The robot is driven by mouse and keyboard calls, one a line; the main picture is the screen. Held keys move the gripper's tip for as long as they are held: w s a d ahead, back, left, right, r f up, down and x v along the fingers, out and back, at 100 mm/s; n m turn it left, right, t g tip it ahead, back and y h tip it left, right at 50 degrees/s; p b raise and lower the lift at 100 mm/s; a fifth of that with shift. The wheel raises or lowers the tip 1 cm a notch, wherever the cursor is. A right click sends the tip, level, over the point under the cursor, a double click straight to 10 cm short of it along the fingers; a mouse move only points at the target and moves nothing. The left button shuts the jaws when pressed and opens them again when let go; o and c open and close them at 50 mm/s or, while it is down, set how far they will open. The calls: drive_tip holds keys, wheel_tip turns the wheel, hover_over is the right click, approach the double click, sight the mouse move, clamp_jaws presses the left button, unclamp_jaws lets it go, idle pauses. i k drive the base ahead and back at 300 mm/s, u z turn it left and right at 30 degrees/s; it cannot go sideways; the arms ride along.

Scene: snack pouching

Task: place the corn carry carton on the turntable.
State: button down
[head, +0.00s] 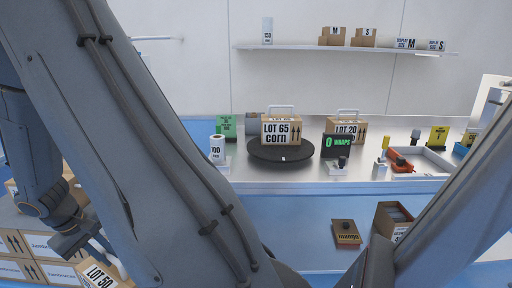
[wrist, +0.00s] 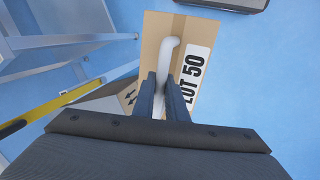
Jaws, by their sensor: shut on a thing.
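A brown carry carton marked "LOT 65 corn" (head: 281,130) with a white handle stands upright on the black round turntable (head: 280,155) on the counter. My gripper (wrist: 163,85) is shut on the white handle (wrist: 168,50) of another brown carton marked "LOT 50" (wrist: 155,32). In the head view this LOT 50 carton (head: 100,275) shows at the lower left, partly cut off and away from the counter. Any word under its lot number is hidden. A third carry carton, "LOT 20" (head: 344,127), stands behind the display, right of the turntable.
A display reading "0 WRAPS" (head: 338,144) stands right of the turntable, and a white roll marked 100 (head: 217,148) stands left. A grey tray (head: 432,158) is farther right. Stacked cartons (head: 40,245) are at lower left. A mango box (head: 346,232) lies below the counter.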

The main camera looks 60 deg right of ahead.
sight(281, 151)
drive_tip(key=z, duration=2.5)
